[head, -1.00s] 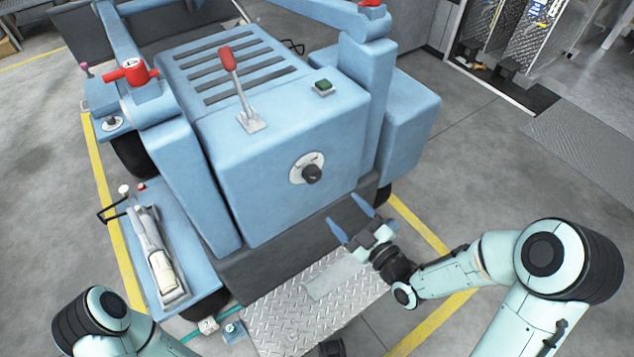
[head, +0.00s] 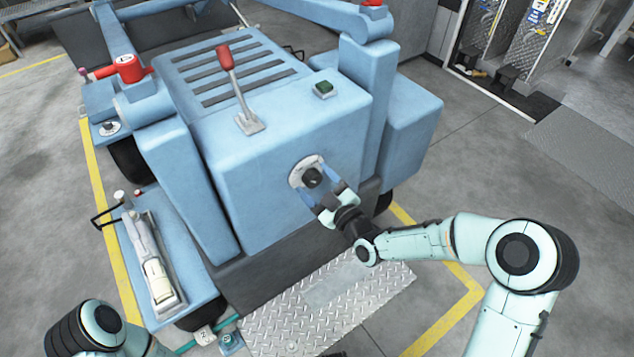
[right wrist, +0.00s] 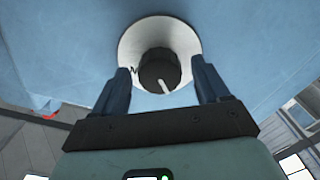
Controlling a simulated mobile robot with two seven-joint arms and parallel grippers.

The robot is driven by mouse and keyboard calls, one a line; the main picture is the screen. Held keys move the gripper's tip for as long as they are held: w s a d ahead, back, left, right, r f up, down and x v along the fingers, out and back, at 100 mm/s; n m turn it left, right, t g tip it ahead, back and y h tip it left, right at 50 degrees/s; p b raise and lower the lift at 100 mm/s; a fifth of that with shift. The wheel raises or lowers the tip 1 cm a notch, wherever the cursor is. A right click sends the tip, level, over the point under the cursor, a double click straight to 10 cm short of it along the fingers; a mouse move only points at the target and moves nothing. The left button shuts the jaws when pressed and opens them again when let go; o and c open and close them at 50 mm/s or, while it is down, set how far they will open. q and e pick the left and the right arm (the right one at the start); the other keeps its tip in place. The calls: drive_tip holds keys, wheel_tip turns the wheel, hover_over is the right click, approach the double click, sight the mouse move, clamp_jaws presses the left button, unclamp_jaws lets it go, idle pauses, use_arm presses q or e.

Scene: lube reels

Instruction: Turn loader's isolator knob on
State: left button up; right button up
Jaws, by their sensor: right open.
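The isolator knob (head: 313,177) is a black round knob on a pale round plate (head: 297,172) on the front face of the blue loader (head: 250,190). In the right wrist view the knob (right wrist: 158,72) shows a white pointer mark aimed down and slightly right. My right gripper (head: 322,184) is open at the knob, its blue fingers to either side of it in the picture. In the right wrist view the fingers (right wrist: 160,80) stand apart with the knob between and beyond them; no contact shows. My left gripper is out of view; only part of my left arm shows.
A diamond-plate step (head: 350,305) lies below the front face. Grey floor is clear at the right.

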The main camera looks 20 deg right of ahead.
drive_tip(key=c, duration=1)
drive_tip(key=shift+c, duration=0.2)
